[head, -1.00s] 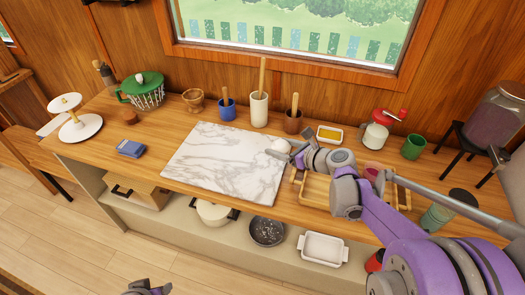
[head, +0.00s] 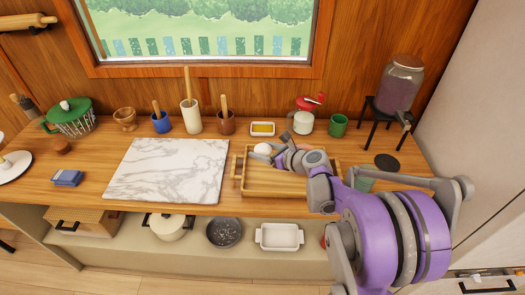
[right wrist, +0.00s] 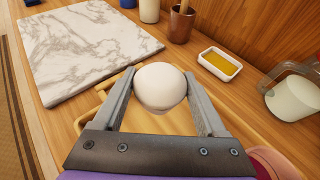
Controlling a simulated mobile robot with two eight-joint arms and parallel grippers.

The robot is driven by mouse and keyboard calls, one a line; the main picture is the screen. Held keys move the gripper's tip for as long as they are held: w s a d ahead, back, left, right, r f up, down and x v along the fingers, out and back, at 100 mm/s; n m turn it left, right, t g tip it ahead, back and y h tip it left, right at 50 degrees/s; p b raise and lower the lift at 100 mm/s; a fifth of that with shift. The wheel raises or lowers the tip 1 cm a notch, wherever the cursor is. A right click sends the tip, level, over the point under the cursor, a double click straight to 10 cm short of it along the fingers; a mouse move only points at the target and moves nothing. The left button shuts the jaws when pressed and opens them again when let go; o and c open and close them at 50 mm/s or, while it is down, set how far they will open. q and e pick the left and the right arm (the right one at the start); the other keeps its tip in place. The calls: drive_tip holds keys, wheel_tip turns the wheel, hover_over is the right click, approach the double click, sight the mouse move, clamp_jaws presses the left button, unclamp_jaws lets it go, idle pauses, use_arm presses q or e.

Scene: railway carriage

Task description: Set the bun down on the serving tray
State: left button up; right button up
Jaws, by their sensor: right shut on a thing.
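The bun (right wrist: 160,87) is a round, pale dough ball held between the two fingers of my right gripper (right wrist: 158,95) in the right wrist view. In the head view the bun (head: 262,149) shows white at the tip of my right gripper (head: 268,151). The serving tray (head: 255,188) is a wooden tray with side handles, right of the marble board. The bun is over the tray's back left part; I cannot tell whether it touches the tray. My right arm covers the tray's right part. My left gripper is not in view now.
A white and grey marble board (head: 170,170) lies left of the tray. Behind the tray are a small dish of yellow stuff (head: 262,129), a brown pot (head: 226,124), a red-topped jar (head: 303,122) and a green cup (head: 338,126). A drink dispenser (head: 399,85) stands back right.

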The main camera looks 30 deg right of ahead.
sight(263, 171)
drive_tip(key=shift+f+b, duration=2.45)
drive_tip(key=shift+f, duration=0.85)
drive_tip(key=shift+f, duration=0.2)
drive_tip(key=o, duration=1.3)
drive_tip(key=v, duration=1.1)
drive_tip(key=shift+w, duration=0.1)
clamp_jaws()
